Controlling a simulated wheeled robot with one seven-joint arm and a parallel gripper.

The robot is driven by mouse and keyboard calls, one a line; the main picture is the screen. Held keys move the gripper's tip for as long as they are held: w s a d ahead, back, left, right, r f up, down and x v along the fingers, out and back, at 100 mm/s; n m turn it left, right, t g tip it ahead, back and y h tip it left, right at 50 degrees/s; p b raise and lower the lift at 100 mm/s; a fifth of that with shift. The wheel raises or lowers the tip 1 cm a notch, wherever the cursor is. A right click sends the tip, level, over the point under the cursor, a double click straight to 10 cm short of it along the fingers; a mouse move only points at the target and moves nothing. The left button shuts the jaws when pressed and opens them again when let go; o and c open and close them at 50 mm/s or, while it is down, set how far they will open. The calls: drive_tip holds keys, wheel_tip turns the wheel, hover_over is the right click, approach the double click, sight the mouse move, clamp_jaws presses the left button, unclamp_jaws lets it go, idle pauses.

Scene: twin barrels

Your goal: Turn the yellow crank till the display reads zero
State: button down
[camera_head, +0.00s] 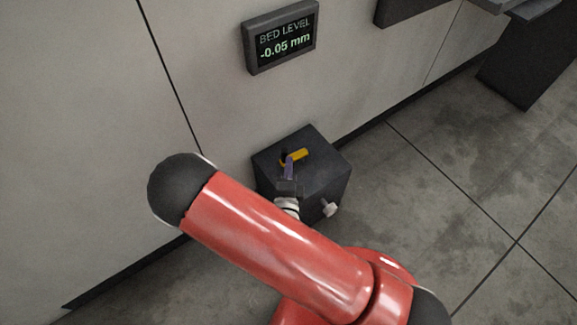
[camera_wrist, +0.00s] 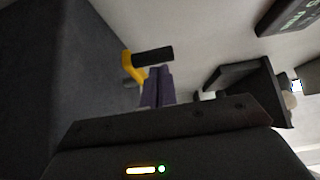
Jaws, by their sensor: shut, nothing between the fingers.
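The yellow crank (camera_head: 297,156) lies on top of a dark box on the floor by the wall. In the wrist view the crank (camera_wrist: 135,68) has a black handle (camera_wrist: 153,54) at the end of its yellow arm. The display (camera_head: 283,38) on the wall reads "BED LEVEL -0.05 mm"; part of it shows in the wrist view (camera_wrist: 285,14). My gripper (camera_head: 289,160) is at the crank, its purple fingers (camera_wrist: 158,70) shut together and empty, close beside the handle. I cannot tell whether they touch it.
The dark box (camera_head: 325,170) has a light knob (camera_head: 330,209) on its near right side. The wall (camera_head: 90,110) rises close behind it. A dark block (camera_head: 528,60) stands far right. The floor (camera_head: 440,180) right of the box is clear.

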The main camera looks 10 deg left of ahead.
drive_tip(key=shift+a, duration=0.1)
drive_tip(key=shift+a+m+h, duration=0.2)
drive_tip(key=shift+m+h, duration=0.1)
drive_tip(key=shift+h, duration=0.2)
drive_tip(key=shift+w+a+h+p, duration=0.1)
drive_tip(key=shift+h+p, duration=0.2)
drive_tip(key=shift+w+a+m+h+p, duration=0.15)
drive_tip(key=shift+a+m+h, duration=0.15)
drive_tip(key=shift+m+h, duration=0.3)
drive_tip(key=shift+w+a+m+h+p, duration=0.15)
drive_tip(key=shift+a+m+h, duration=0.15)
drive_tip(key=shift+m+h, duration=0.3)
drive_tip(key=m+h, duration=0.1)
drive_tip(key=h, duration=0.1)
drive_tip(key=w+a+m+h, duration=0.1)
drive_tip(key=a+m+g+h, duration=0.1)
drive_tip(key=h, duration=0.1)
drive_tip(key=shift+w+h, duration=0.25)
drive_tip(key=shift+h, duration=0.05)
drive_tip(key=shift+w+a, duration=0.25)
drive_tip(key=shift+w, duration=0.15)
